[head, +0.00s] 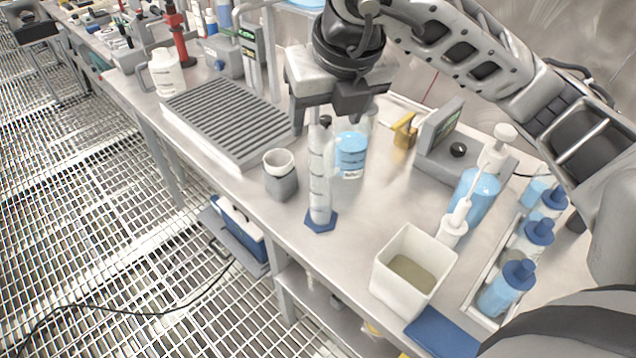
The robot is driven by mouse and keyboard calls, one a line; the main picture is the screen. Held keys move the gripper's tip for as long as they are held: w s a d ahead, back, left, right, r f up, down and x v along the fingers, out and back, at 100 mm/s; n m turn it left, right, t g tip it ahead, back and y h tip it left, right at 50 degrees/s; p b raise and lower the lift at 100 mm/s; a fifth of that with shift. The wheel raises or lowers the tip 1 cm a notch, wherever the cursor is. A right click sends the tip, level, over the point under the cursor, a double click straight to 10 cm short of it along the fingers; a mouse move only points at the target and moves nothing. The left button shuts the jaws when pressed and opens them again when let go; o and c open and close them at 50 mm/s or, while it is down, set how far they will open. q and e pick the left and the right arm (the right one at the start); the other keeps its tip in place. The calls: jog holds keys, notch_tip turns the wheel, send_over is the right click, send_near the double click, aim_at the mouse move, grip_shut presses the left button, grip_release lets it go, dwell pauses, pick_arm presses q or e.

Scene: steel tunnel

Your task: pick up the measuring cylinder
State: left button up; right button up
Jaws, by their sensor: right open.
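The measuring cylinder (319,180) is a tall clear tube with dark markings and a blue six-sided foot. It stands upright near the front edge of the steel bench. My right gripper (325,115) comes down over it from above. Its two dark fingers are open and appear on either side of the cylinder's top. I cannot tell from this one view whether they touch it. My left gripper is not in view.
A grey cup (281,178) stands just left of the cylinder, and a bottle of blue liquid (351,155) close behind it. A ribbed grey mat (228,115) lies left. A cream square container (412,268) and blue-capped bottles (507,287) stand right. Bare bench lies between.

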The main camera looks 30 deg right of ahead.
aim_at(322, 141)
jog(key=x, duration=0.5)
jog(key=shift+p+x, duration=0.3)
jog(key=shift+x, duration=0.6)
jog(key=x, duration=0.2)
jog(key=p+x, duration=0.1)
jog(key=shift+d+f, duration=0.3)
jog(key=shift+w+f, duration=0.25)
jog(key=shift+f, duration=0.2)
jog(key=c, duration=1.4)
